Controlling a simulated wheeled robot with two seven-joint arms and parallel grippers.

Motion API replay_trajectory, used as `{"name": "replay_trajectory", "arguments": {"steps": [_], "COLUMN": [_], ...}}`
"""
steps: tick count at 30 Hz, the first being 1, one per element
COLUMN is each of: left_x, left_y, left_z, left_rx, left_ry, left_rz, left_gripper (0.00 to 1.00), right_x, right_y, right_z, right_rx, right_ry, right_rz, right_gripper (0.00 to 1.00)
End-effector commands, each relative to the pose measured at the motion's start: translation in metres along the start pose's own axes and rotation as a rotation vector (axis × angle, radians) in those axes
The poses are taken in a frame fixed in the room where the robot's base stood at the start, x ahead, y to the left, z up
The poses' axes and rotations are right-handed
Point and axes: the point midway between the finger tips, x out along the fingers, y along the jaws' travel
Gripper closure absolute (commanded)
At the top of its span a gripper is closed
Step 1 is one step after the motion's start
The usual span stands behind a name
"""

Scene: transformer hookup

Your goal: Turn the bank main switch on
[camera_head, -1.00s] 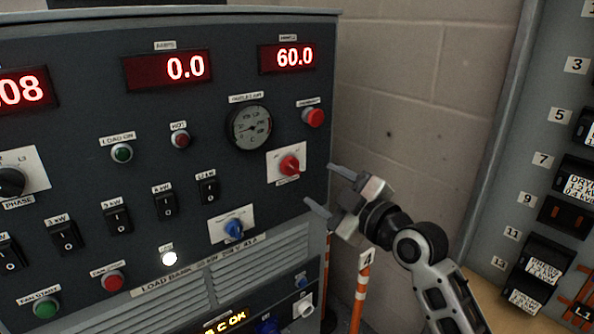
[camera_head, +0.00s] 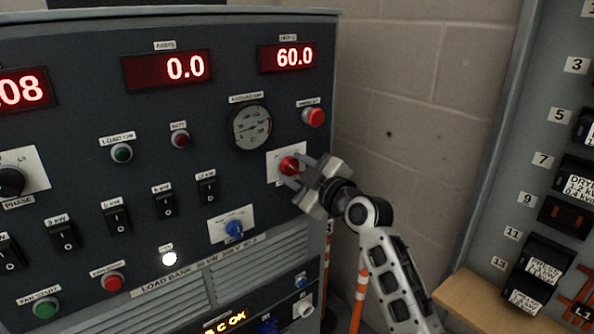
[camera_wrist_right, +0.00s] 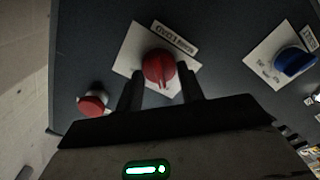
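In the right wrist view the red knob (camera_wrist_right: 158,68) lies between and just beyond the two fingertips. My right gripper (camera_head: 297,174) is open, with its fingers reaching to either side of the knob; I cannot tell if they touch it. My left gripper is not in view.
A red push button (camera_head: 313,117) sits above the knob and a blue rotary knob (camera_head: 234,229) below left. A breaker panel (camera_head: 520,150) stands at the right. An orange and white post (camera_head: 360,295) stands beside the load bank.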

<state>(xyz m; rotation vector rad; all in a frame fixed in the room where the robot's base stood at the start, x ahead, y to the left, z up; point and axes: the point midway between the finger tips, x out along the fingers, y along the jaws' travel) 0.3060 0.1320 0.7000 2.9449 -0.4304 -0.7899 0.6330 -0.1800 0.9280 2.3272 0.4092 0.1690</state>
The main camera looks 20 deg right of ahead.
Motion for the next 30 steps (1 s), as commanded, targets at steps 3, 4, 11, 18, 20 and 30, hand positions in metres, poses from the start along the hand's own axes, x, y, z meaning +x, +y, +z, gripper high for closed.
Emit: {"name": "replay_trajectory", "arguments": {"steps": [3, 4, 11, 18, 20, 30], "left_x": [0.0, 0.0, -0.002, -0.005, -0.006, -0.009], "left_y": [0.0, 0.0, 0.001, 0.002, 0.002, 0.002], "left_z": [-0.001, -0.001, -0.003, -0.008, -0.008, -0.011], "left_rx": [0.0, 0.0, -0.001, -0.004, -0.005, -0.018], "left_ry": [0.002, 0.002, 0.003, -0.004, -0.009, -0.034], "left_rz": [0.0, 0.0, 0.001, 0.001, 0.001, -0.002], "left_gripper": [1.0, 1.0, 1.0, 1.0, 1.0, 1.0], "right_x": [0.0, 0.0, 0.0, 0.0, 0.0, 0.0], "right_y": [0.0, 0.0, 0.0, 0.002, 0.002, 0.004], "right_z": [0.0, 0.0, 0.0, -0.001, -0.001, -0.001], "right_rx": [0.0, 0.0, 0.026, 0.144, 0.191, 0.507], "right_ry": [0.0, 0.0, -0.001, -0.001, -0.001, -0.002], "right_rz": [0.0, 0.0, -0.001, -0.001, -0.002, -0.002], "right_gripper": [0.84, 0.84, 0.84, 0.84, 0.84, 0.84]}}
